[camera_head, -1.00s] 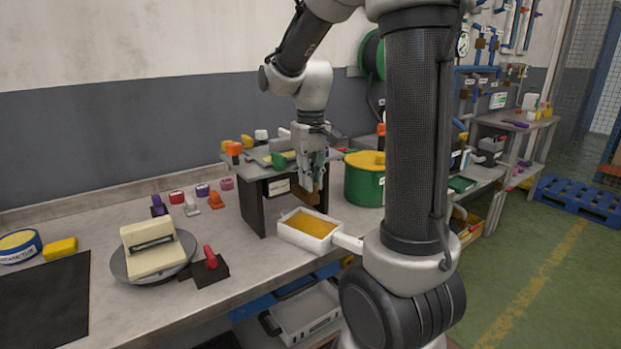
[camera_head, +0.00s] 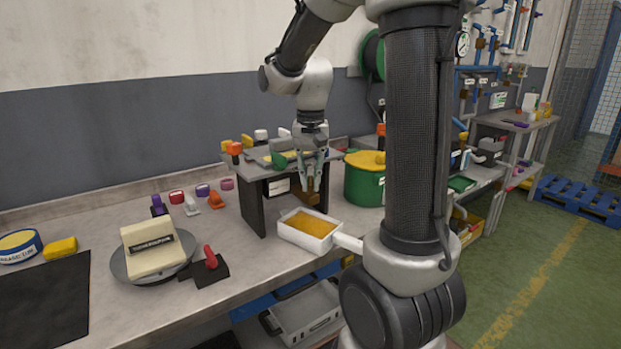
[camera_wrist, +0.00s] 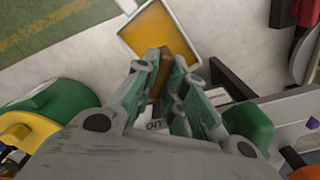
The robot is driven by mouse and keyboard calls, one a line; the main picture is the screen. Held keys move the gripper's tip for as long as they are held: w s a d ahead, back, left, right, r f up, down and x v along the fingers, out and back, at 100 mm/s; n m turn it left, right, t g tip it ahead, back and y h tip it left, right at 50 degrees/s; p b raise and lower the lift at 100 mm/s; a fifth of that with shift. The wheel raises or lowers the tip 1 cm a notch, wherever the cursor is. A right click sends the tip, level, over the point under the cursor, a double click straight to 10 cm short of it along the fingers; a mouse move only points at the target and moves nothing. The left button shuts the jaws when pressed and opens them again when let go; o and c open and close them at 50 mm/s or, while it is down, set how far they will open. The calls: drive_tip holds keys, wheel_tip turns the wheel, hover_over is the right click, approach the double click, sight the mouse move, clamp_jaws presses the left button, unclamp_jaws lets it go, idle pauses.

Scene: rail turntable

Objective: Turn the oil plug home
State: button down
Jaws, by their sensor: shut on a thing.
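My gripper (camera_head: 312,172) points down at the front edge of the small raised stand. Its fingers are shut on a brass-brown piece, the oil plug (camera_head: 313,187), which shows just below the tips. In the wrist view, the plug (camera_wrist: 160,74) lies between the two green-grey fingers (camera_wrist: 166,92). The fingers hide its sides and its seat, so I cannot tell how deep it sits. A white pan of amber oil (camera_head: 296,238) stands on the bench below and in front of the gripper. It also shows in the wrist view (camera_wrist: 192,47), beyond the fingertips.
The stand (camera_head: 249,207) has dark legs and small items on top. A green pot (camera_head: 363,186) is close on its right. A turntable (camera_head: 119,265) bearing a cream block (camera_head: 150,260) and a red-handled lever (camera_head: 210,258) are on the left. Bare bench lies in front.

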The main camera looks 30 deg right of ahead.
sight(311, 180)
drive_tip(key=m, duration=1)
drive_tip(key=shift+m, duration=0.5)
drive_tip(key=c, duration=1.5)
unclamp_jaws()
wheel_tip(311, 180, up, 12)
drive_tip(key=shift+r, duration=0.1)
